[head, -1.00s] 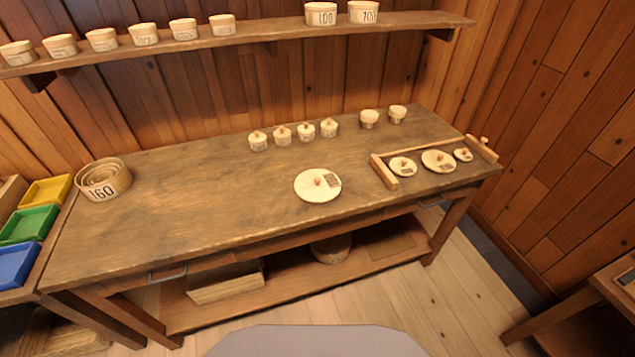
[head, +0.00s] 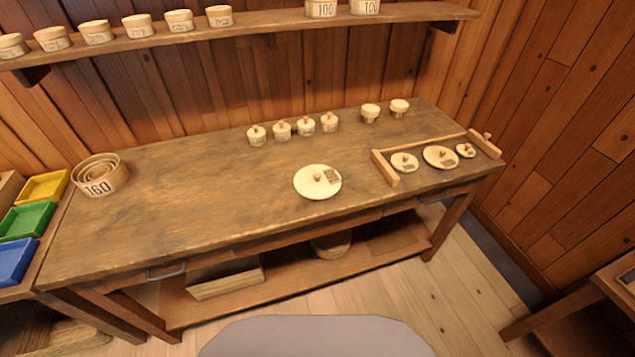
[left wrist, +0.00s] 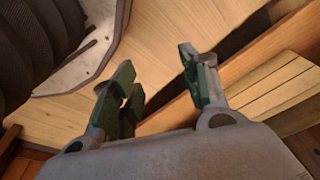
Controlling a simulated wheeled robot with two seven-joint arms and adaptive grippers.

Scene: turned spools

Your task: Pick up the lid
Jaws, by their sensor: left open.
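A large round pale wooden lid (head: 317,182) with a small knob and a dark label lies flat near the middle front of the workbench. Smaller lids (head: 440,157) lie inside a wooden rack frame (head: 384,168) at the right. My left gripper (left wrist: 160,85) shows in the left wrist view, its green-padded fingers apart and empty, above the floor beside the bench's lower shelf. It is not in the head view. My right gripper is not in view.
Several small lidded pots (head: 282,130) line the back. A wall shelf (head: 250,30) carries more boxes. Coloured bins (head: 27,221) stand at far left. The bench (head: 200,190) is clear left of the large lid.

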